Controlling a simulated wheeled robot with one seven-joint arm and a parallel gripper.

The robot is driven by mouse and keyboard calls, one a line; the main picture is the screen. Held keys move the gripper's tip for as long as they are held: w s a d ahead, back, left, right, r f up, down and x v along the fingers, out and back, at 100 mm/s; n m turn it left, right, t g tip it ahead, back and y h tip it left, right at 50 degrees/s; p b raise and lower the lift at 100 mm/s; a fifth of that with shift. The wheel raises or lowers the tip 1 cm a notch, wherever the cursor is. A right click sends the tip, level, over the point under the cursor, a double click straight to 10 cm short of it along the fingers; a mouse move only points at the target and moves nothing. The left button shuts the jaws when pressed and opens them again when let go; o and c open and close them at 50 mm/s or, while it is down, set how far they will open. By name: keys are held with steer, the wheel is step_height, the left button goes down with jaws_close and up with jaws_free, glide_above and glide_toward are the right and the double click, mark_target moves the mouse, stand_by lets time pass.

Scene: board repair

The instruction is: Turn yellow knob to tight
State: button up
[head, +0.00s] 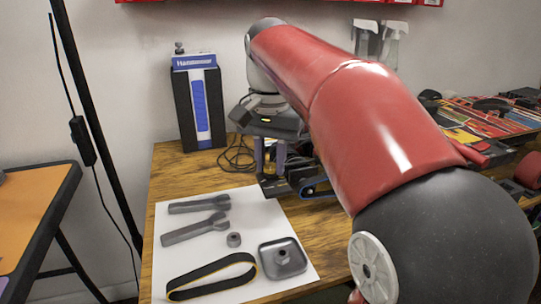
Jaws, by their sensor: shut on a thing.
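My gripper (270,170) points down at a dark fixture (272,187) with a blue strip, near the middle of the wooden table. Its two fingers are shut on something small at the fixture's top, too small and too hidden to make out. No yellow knob can be made out in this view. My wrist and red arm cover the area behind and right of the fixture.
A white sheet (180,254) in front holds two grey tools (195,229), a small ring (234,240), a grey square plate (283,259) and a black-yellow belt (211,277). A blue-black box (200,105) and cables stand behind. Boards (490,118) lie at right.

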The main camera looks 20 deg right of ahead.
mark_target(271, 166)
steer(key=shift+n, duration=0.4)
steer(key=o, duration=1)
steer(key=shift+r, duration=3.95)
